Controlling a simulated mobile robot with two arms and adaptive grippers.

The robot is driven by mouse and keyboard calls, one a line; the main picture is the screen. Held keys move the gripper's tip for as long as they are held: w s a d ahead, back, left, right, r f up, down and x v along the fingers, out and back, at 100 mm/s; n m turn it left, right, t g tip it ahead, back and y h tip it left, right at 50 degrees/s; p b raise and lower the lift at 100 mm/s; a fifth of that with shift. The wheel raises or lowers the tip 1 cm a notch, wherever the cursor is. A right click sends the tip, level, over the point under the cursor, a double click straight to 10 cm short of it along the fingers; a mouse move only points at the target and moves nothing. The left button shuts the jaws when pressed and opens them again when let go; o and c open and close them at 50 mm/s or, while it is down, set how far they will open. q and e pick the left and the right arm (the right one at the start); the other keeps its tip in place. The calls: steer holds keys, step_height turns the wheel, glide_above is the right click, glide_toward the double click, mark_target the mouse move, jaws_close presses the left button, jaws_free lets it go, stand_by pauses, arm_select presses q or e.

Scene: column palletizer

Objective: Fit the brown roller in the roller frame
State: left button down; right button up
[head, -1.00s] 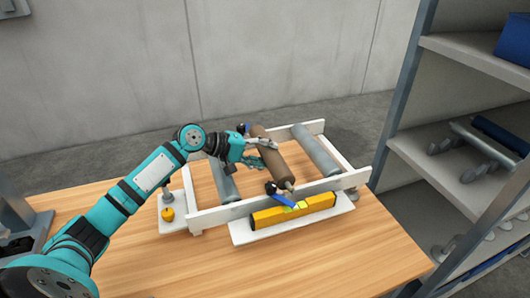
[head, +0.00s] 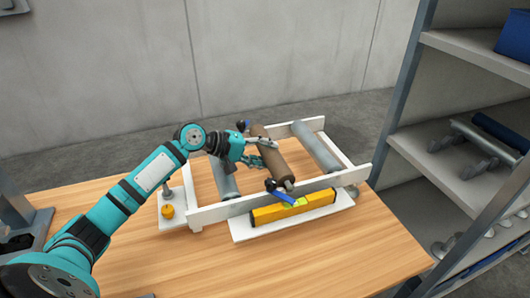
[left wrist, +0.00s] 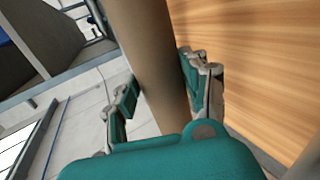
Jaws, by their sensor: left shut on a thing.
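The brown roller (head: 273,158) lies between the two grey rollers of the white roller frame (head: 232,209), lengthwise with them. Its near end is close to the frame's front rail; I cannot tell whether it is seated there. My left gripper (head: 260,151) comes in from the left and is shut on the brown roller. In the left wrist view the brown roller (left wrist: 155,60) passes between the two fingers (left wrist: 160,100). Part of the roller's far half is hidden by the fingers. My right gripper is not in view.
Grey rollers sit left (head: 224,182) and right (head: 316,147) in the frame. A yellow level (head: 292,209) lies on a white plate (head: 245,230) in front, with a blue-handled lever (head: 282,196) at the rail. A shelf unit (head: 440,180) stands right. The front tabletop is clear.

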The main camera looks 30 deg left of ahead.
arm_select(q)
steer(key=shift+f, duration=0.7)
stand_by(0.8)
steer(key=c, duration=0.6)
jaws_free()
steer(key=shift+o, duration=0.2)
steer(key=shift+s+f, duration=0.1)
steer(key=shift+f, duration=0.05)
